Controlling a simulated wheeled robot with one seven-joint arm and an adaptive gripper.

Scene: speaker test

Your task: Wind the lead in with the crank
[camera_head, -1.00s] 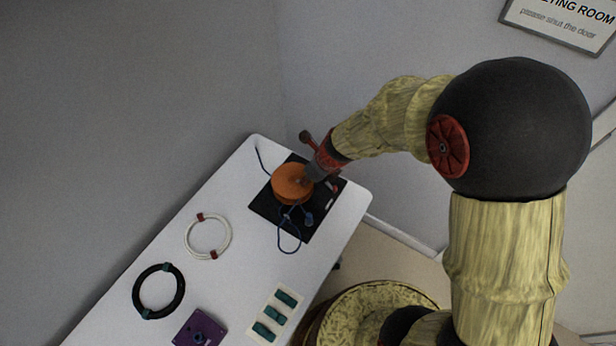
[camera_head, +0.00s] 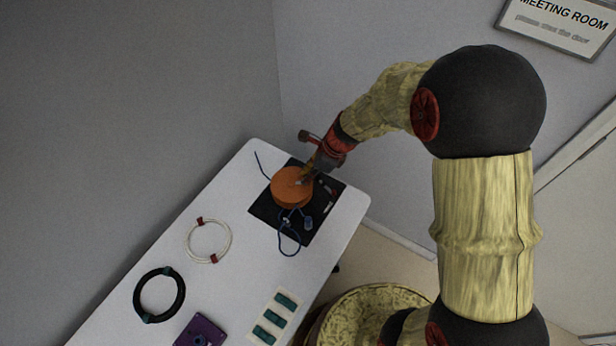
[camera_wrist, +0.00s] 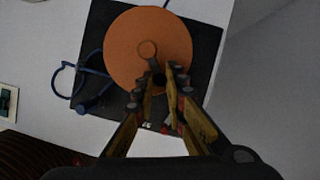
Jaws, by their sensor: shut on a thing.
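The orange reel (camera_head: 290,188) sits on a black base plate (camera_head: 262,209) near the far end of the white table; the reel (camera_wrist: 120,50) also fills the upper middle of the wrist view. My gripper (camera_head: 305,180) reaches down over the reel from the upper right. Its fingers (camera_wrist: 160,78) are closed around the small dark crank knob (camera_wrist: 158,79) on the reel's top, which they partly hide. The blue lead (camera_head: 282,238) lies in a loose loop at the plate's front edge, with a blue plug (camera_head: 307,223). Another stretch of lead (camera_head: 260,163) runs off behind the reel.
On the white table (camera_head: 225,290) lie a white cable ring (camera_head: 187,242), a black cable ring (camera_head: 137,297), a purple block (camera_head: 190,330) and a pale strip with green pieces (camera_head: 285,300). Grey walls stand behind the table. A meeting room sign (camera_head: 560,28) hangs at upper right.

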